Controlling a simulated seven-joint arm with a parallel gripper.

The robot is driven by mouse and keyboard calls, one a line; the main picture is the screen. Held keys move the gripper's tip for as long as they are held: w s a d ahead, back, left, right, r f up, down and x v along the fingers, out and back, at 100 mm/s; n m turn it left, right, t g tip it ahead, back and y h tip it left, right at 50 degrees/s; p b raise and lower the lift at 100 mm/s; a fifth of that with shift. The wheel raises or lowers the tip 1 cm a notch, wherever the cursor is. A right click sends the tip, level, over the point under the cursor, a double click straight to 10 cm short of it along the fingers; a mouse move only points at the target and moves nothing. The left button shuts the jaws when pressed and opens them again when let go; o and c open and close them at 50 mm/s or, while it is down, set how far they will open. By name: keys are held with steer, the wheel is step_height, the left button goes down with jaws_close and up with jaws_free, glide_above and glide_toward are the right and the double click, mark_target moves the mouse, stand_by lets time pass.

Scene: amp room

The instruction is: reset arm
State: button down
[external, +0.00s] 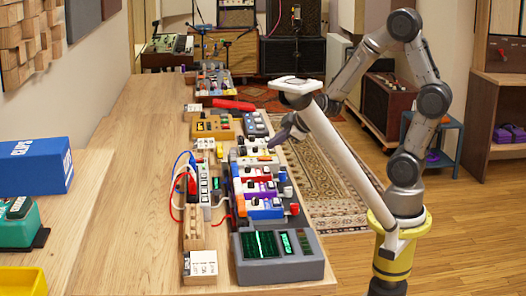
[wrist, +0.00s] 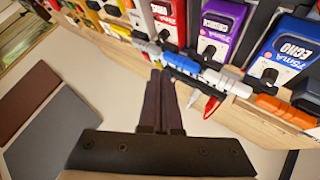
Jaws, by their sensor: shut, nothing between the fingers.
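My gripper (external: 280,140) hangs at the right edge of the pedal row in the external view, with its dark fingers pointing down and to the left. In the wrist view the two fingers of my gripper (wrist: 161,76) lie side by side, shut with nothing between them. Their tips are close in the picture to the row of pedals; I cannot tell whether they touch anything.
The pedals stand along a long wooden bench (external: 125,180). A grey device with green screens (external: 278,256) sits at its near end. A blue box (external: 35,167) and a green pedal (external: 20,222) are at left. A patterned rug (external: 335,190) covers floor behind my arm.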

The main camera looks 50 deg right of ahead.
steer(key=s+r+m+t+y, duration=0.1)
steer(key=s+r, duration=0.2)
steer(key=r, duration=0.4)
steer(key=s+r+y, duration=0.1)
steer(key=s+r, duration=0.3)
steer(key=r, duration=0.2)
steer(key=s+d+f+m+g, duration=0.1)
steer(key=s+f+m+g, duration=0.1)
steer(key=s, duration=0.5)
steer(key=s+d+f+m+g+h, duration=0.1)
steer(key=s+m+g, duration=0.2)
steer(key=s, duration=0.5)
steer(key=shift+d+f+m+g, duration=0.3)
steer(key=shift+f+m, duration=0.1)
steer(key=shift+m, duration=0.5)
steer(key=shift+s, duration=0.1)
